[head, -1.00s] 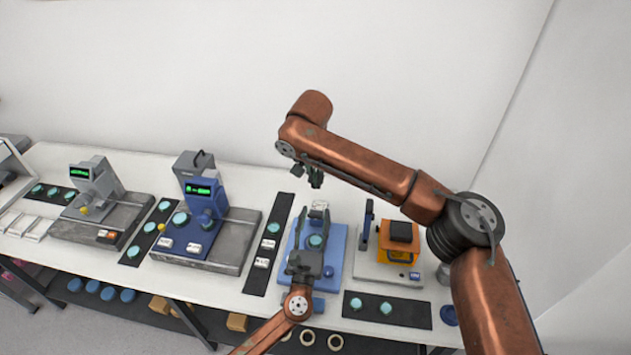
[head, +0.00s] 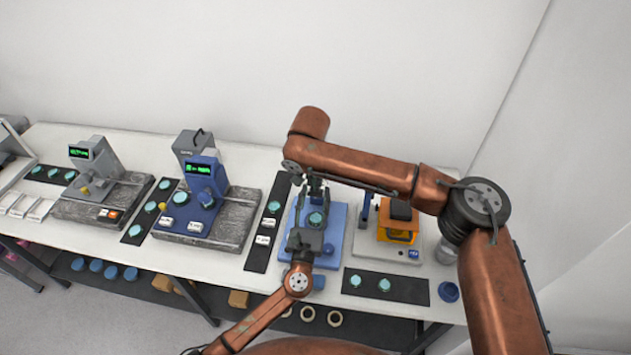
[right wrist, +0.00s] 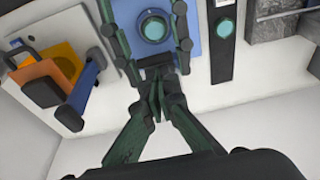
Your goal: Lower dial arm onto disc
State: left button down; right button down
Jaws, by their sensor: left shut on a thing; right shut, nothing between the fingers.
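A teal disc (head: 316,219) lies on the blue base plate (head: 333,245). In the right wrist view the disc (right wrist: 154,28) sits in a dark ring. My left gripper (head: 308,222) reaches over the plate from the front, its fingers close around the disc area. It is shut on a dark part that I take to be the dial arm, largely hidden among the fingers; whether it touches the disc cannot be told. My right gripper (head: 316,188) hangs at the back of the plate, pointing down. It is shut and empty, near the left fingers (right wrist: 180,30) in the wrist view.
An orange-and-black device (head: 398,220) stands right of the plate. A dark strip with teal discs (head: 400,287) lies in front of it, another strip (head: 263,255) to the left. Two display instruments (head: 200,190) (head: 95,165) stand further left. The wall is close behind.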

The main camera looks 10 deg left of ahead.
pick_arm(q)
jog(key=shift+a+f, duration=0.1)
pick_arm(e)
jog(key=shift+s+a+f, duration=0.1)
jog(key=shift+s+f, duration=0.55)
jog(key=shift+s, duration=0.2)
pick_arm(q)
jog(key=shift+w, duration=0.1)
pick_arm(e)
jog(key=shift+s, duration=0.1)
pick_arm(q)
jog(key=c, duration=1.6)
grip_release()
jog(key=o, duration=0.4)
jog(key=shift+o, duration=0.2)
pick_arm(e)
jog(key=shift+r, duration=0.1)
